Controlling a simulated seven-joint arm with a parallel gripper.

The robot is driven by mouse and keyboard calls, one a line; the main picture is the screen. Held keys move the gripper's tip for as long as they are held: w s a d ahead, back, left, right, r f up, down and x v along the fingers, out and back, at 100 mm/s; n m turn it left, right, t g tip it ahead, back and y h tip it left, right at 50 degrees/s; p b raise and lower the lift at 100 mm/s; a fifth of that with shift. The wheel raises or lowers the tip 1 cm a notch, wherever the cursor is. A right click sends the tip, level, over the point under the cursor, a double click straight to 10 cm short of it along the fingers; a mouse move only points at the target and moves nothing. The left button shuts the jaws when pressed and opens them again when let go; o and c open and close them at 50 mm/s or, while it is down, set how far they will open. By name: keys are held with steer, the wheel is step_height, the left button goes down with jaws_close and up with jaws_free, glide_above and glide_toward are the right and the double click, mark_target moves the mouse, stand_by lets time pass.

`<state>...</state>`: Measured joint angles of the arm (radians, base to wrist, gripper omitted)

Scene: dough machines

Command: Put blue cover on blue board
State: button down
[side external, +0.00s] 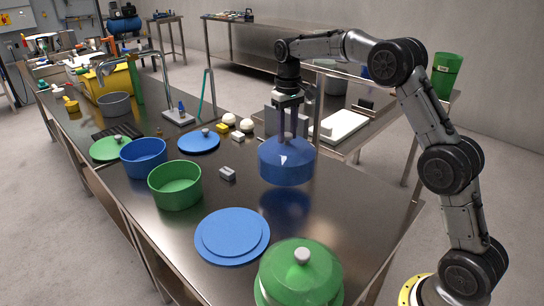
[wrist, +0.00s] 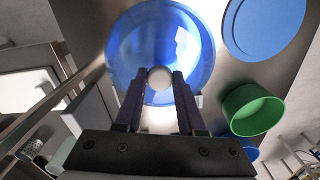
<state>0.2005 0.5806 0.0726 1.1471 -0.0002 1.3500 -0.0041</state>
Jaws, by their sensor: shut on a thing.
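The blue cover (side external: 286,163) is a dome with a pale knob on top. My gripper (side external: 290,135) is shut on the knob and holds the cover upright above the steel table. In the wrist view the blue cover (wrist: 140,50) lies beyond the fingers of my gripper (wrist: 159,78), with the round white knob between their tips. The blue board (side external: 232,236) is a flat round disc lying on the table, lower left of the held cover, with nothing on it. The blue board also shows at the top right of the wrist view (wrist: 264,25).
A green dome cover (side external: 300,270) stands at the table's front, beside the blue board. A green pot (side external: 175,185), a blue pot (side external: 144,157) and a small grey block (side external: 227,173) are to the left. A flat blue lid (side external: 199,141) lies behind. The table right of the board is clear.

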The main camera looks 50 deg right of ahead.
steer(key=s+a+r+n, duration=0.1)
steer(key=a+n, duration=0.1)
steer(key=a, duration=1)
steer(key=s+a+r+n, duration=0.1)
steer(key=s+a+n, duration=0.1)
steer(key=a, duration=1)
steer(key=shift+s+a+n, duration=0.15)
steer(key=shift+a+n, duration=0.05)
steer(key=shift+n, duration=0.6)
step_height(320, 180, down, 6)
steer(key=shift+f, duration=1)
steer(key=shift+c, duration=2.2)
jaws_free()
